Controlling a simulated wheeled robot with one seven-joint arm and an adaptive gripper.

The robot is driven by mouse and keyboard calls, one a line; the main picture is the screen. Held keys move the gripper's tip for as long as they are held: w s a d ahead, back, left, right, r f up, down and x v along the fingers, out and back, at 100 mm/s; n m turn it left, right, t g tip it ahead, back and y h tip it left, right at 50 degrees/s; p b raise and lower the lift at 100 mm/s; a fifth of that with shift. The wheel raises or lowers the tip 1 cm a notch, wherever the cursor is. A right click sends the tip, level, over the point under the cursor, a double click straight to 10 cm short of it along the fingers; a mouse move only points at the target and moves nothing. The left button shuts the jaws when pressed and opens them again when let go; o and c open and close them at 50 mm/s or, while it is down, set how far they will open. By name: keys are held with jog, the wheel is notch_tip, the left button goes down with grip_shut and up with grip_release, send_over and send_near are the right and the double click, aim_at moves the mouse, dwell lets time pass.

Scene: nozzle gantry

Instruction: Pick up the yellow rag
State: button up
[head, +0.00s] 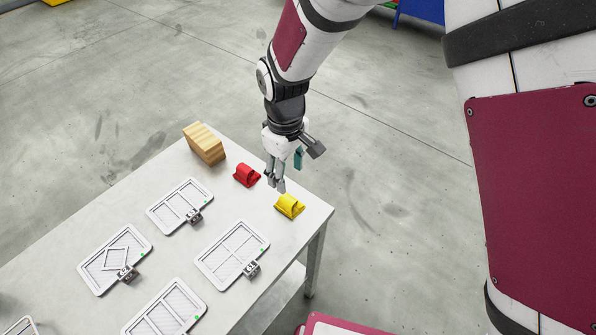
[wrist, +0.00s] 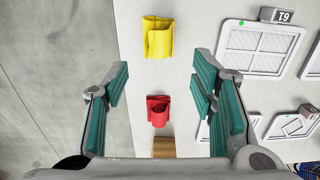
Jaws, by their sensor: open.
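The yellow rag (head: 289,206) lies folded on the white table near its right corner in the head view. In the wrist view the yellow rag (wrist: 158,37) lies at the top, ahead of and between the lines of the fingers. My gripper (head: 278,172) is open and empty above the table, up and left of the yellow rag in the head view. In the wrist view my gripper's teal-padded fingers (wrist: 160,100) are wide apart, with a red rag (wrist: 158,110) seen between them.
The red rag also shows in the head view (head: 247,175), left of my gripper. A wooden block (head: 204,143) stands at the table's back edge. Several white framed panels (head: 233,254) with small tags lie across the table (head: 318,212). Bare floor surrounds the right corner.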

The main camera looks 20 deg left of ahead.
aim_at(289, 197)
notch_tip(289, 197, down, 7)
jog(key=shift+r+p, duration=0.15)
jog(key=shift+p, duration=0.25)
jog(key=shift+w+a+f+p, duration=0.15)
jog(key=shift+f+p, duration=0.45)
jog(key=shift+f, duration=1.9)
grip_shut()
